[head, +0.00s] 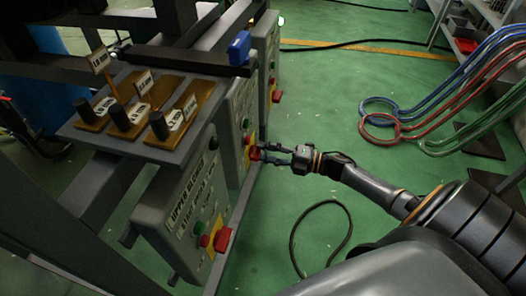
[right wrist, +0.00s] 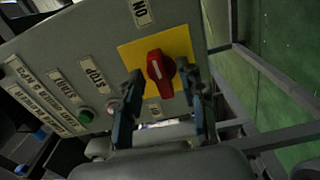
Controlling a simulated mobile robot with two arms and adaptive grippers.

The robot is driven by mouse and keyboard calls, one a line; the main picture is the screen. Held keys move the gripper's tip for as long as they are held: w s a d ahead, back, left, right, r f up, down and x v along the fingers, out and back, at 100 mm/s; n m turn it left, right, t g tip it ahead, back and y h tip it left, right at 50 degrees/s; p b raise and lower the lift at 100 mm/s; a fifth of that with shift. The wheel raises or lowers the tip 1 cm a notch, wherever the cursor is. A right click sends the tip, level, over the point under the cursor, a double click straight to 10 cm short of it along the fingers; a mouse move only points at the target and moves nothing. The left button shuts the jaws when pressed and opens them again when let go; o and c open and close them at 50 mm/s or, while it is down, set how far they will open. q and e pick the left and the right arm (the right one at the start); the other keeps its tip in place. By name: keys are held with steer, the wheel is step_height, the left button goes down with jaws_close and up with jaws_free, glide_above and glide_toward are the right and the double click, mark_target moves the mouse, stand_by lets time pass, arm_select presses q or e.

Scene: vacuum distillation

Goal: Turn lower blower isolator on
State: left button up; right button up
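The red isolator knob (right wrist: 160,72) sits on a yellow plate (right wrist: 178,43) on a grey control box (right wrist: 70,50) with START and STOP labels. An ON label (right wrist: 142,12) is above the knob; a label below it is partly hidden. The same knob (head: 254,153) shows in the head view on the box behind the one marked UPPER BLOWER. My right gripper (right wrist: 165,88) is open, with one finger on each side of the knob; I cannot tell if they touch it. It also shows in the head view (head: 278,156). My left gripper is out of view.
The UPPER BLOWER box (head: 185,215) with its own red knob (head: 222,239) stands nearer. Above are black knobs on a grey shelf (head: 150,150) and a blue valve handle (head: 239,47). A black cable (head: 322,204) lies on the green floor; coloured hoses (head: 440,100) are at right.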

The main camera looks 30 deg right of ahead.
steer(key=v, duration=1.1)
step_height(320, 180, down, 9)
steer(key=w+a+m+t+h, duration=0.1)
steer(key=w+a+m+h, duration=0.15)
steer(key=m+h, duration=0.6)
steer(key=s+a+f+m+g+h, duration=0.4)
steer(key=s+a+f+m+g, duration=0.4)
steer(key=s+a+f+m, duration=0.4)
steer(key=s+a+f+m+g+y, duration=0.1)
steer(key=s+a+f+m+g, duration=0.1)
steer(key=s+a+m+g, duration=0.3)
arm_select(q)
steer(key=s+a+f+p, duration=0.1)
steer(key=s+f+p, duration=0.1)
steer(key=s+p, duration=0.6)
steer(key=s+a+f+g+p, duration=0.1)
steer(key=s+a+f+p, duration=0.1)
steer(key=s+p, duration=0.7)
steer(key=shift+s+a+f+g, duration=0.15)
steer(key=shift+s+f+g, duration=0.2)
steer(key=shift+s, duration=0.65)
arm_select(e)
steer(key=s+d+f+n, duration=0.1)
steer(key=s+f, duration=0.1)
steer(key=s, duration=0.8)
steer(key=s+d+f+n, duration=0.1)
steer(key=s+f, duration=0.1)
steer(key=s, duration=0.9)
steer(key=shift+f+g, duration=0.4)
